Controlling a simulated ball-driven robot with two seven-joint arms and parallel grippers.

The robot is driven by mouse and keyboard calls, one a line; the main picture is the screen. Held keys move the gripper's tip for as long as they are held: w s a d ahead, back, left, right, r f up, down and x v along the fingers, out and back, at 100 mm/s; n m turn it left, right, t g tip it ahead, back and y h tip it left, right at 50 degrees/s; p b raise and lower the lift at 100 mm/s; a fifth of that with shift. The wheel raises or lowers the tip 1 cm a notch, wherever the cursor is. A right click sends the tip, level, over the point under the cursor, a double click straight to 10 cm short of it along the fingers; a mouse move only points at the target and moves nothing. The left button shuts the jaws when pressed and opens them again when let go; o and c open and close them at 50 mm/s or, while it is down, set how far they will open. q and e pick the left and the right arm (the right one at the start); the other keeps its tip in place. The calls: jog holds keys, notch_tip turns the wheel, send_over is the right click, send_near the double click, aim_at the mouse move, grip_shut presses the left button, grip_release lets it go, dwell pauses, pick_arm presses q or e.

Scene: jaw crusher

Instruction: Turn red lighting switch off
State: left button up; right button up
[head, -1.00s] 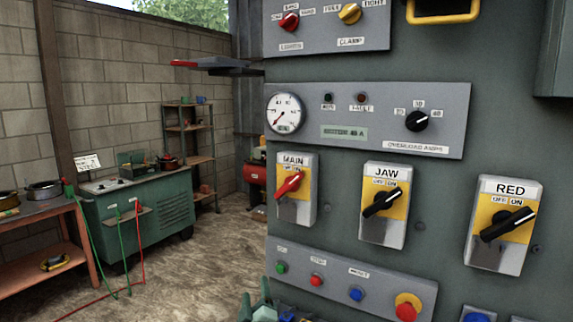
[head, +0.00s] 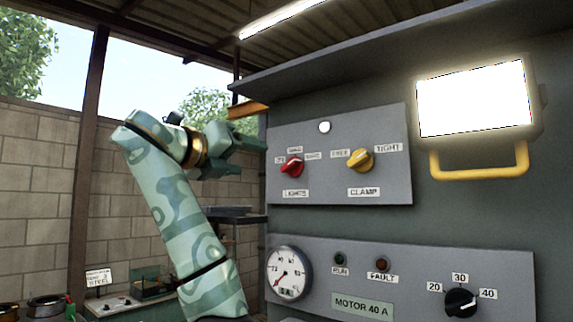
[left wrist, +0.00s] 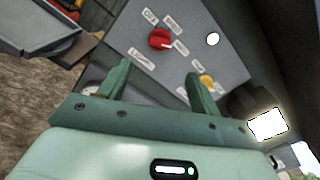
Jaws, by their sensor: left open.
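The red lights switch (head: 291,166) is a rotary knob on the left of a grey upper panel (head: 390,130), with small labels around it and a LIGHTS plate below. Its exact pointer setting is too small to read. My left gripper (head: 250,142) is raised just left of the panel, open and empty, apart from the knob. In the left wrist view the red knob (left wrist: 160,39) lies ahead of the open fingers (left wrist: 158,82), above and between them, untouched. My right gripper is not in view.
A yellow clamp knob (head: 360,160) sits right of the red switch. A bright lit lamp (head: 475,98) with a yellow handle (head: 480,172) is further right. A gauge (head: 289,272) and the black overload knob (head: 460,302) are below. A roof ledge overhangs the panel.

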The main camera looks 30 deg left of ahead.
aim_at(287, 165)
pick_arm(q)
jog(key=w+p, duration=0.1)
jog(key=w, duration=0.3)
jog(key=w+p, duration=0.1)
jog(key=w, duration=0.3)
jog(key=w+d+p, duration=0.1)
jog(key=w+p, duration=0.1)
jog(key=w, duration=0.2)
jog(key=shift+w+d+r, duration=0.1)
jog(key=shift+w, duration=0.75)
jog(key=c, duration=1)
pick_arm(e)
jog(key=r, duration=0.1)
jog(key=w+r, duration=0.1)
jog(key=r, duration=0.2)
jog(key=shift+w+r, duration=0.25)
